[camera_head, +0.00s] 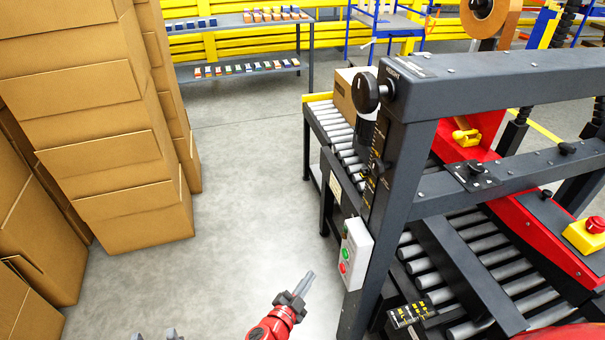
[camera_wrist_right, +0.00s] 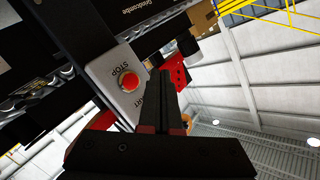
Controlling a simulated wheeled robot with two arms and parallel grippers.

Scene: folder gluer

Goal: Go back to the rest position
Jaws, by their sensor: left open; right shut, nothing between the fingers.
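My right gripper (camera_head: 308,282) is shut and empty in the head view, at the end of a red arm coming up from the bottom. It is left of and below the white control box (camera_head: 356,252), with a visible gap in the picture. In the right wrist view its closed dark fingers (camera_wrist_right: 166,88) point toward the box and partly cover its START lettering. The red STOP button (camera_wrist_right: 129,82) shows there beside the fingers. My left gripper (camera_head: 155,336) only shows its two finger ends, spread apart, at the bottom edge of the head view.
The dark machine frame (camera_head: 405,130) and its roller conveyor (camera_head: 470,270) fill the right side. Stacked cardboard boxes (camera_head: 110,130) stand on the left. Grey floor (camera_head: 235,200) lies open between them. A shelf of small items (camera_head: 245,68) stands at the back.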

